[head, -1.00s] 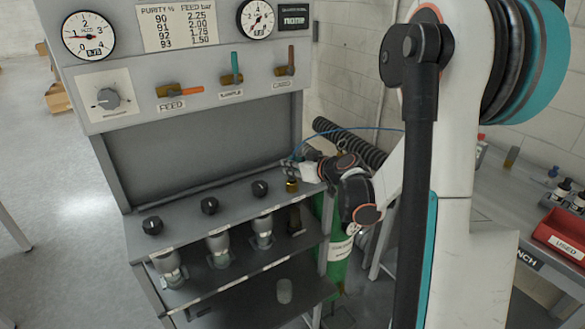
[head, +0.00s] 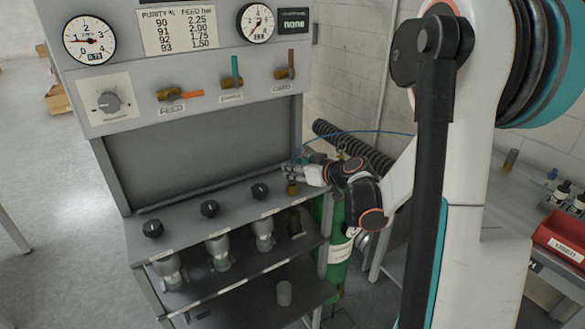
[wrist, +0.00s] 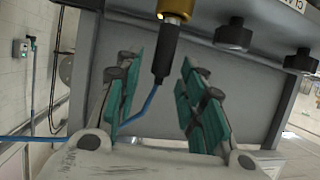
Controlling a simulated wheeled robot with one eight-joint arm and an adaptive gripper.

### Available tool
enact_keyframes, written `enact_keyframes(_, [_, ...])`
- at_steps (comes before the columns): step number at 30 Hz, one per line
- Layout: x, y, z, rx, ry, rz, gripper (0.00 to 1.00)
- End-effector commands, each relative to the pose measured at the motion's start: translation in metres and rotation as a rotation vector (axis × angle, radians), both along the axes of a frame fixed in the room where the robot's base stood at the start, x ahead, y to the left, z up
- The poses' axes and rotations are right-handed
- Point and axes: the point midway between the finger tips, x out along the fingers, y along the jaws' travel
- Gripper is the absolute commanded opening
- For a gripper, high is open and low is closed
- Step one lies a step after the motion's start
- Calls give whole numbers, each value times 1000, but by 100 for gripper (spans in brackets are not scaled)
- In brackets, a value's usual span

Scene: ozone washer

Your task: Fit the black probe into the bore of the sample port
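The black probe (wrist: 165,54) has a blue cable leaving its free end. In the wrist view its other end meets the brass sample port (wrist: 176,9), in line with it and apparently seated in the bore; the depth is hidden. My gripper (wrist: 160,85) is open, with its teal finger pads on either side of the probe and clear gaps to both. In the head view my gripper (head: 303,174) is at the right end of the panel's shelf, beside the brass port (head: 292,188); the probe is too small to make out there.
Black knobs (head: 210,208) stand in a row left of the port. The upright gauge panel (head: 200,70) rises behind the shelf. A green cylinder (head: 340,240) and a black corrugated hose (head: 350,145) are to the right. A bench with a red bin (head: 560,236) stands farther right.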

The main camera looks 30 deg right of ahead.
Motion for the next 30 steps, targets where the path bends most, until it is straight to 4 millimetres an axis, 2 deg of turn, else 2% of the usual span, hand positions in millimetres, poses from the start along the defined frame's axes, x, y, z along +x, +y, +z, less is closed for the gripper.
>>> enact_keyframes(6, [-44, -8, 20, 1, 0, -3, 36])
enact_keyframes(13, [-77, -13, 34, 1, 0, -3, 36])
enact_keyframes(19, [-89, -15, 37, 0, 0, -1, 36])
enact_keyframes(30, [-89, -15, 37, 0, 0, 0, 36])
